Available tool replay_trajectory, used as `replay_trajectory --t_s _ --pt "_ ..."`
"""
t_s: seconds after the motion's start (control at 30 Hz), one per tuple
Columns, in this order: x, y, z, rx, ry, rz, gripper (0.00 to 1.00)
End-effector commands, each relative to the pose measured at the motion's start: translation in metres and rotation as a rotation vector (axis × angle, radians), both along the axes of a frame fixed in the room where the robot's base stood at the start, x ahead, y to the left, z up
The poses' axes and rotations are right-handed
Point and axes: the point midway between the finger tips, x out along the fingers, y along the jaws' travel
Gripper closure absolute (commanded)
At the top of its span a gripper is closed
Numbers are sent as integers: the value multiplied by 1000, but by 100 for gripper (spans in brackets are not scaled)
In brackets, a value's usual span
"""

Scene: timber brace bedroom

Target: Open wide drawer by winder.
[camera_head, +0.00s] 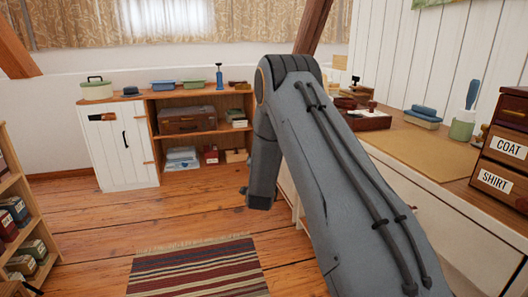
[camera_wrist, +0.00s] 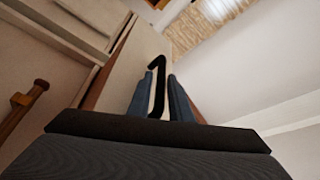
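In the wrist view, the two blue-grey fingers of my gripper (camera_wrist: 160,95) stand close on both sides of a black bar handle (camera_wrist: 157,68) and appear to hold it. The handle is on a pale panel with brown edges (camera_wrist: 148,42), which looks like a drawer front. In the head view my arm reaches down and hides my gripper, the handle and most of the fronts under the right-hand worktop (camera_head: 425,152). I cannot tell how far the drawer stands out. No winder can be clearly made out.
A wooden bar handle (camera_wrist: 22,108) is left of the panel in the wrist view. A white-doored cabinet (camera_head: 125,145) stands at the back wall. A striped rug (camera_head: 195,268) lies on the open floor. A bookshelf (camera_head: 22,215) is at the left edge.

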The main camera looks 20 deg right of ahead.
Motion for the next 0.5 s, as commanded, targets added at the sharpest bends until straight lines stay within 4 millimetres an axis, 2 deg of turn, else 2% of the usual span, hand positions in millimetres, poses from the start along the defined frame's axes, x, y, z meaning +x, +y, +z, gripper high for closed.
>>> replay_trajectory --t_s 0.27,0.5 --pt "-5 3 -1 0 1 1 82" --pt "-38 17 -9 1 2 2 82"
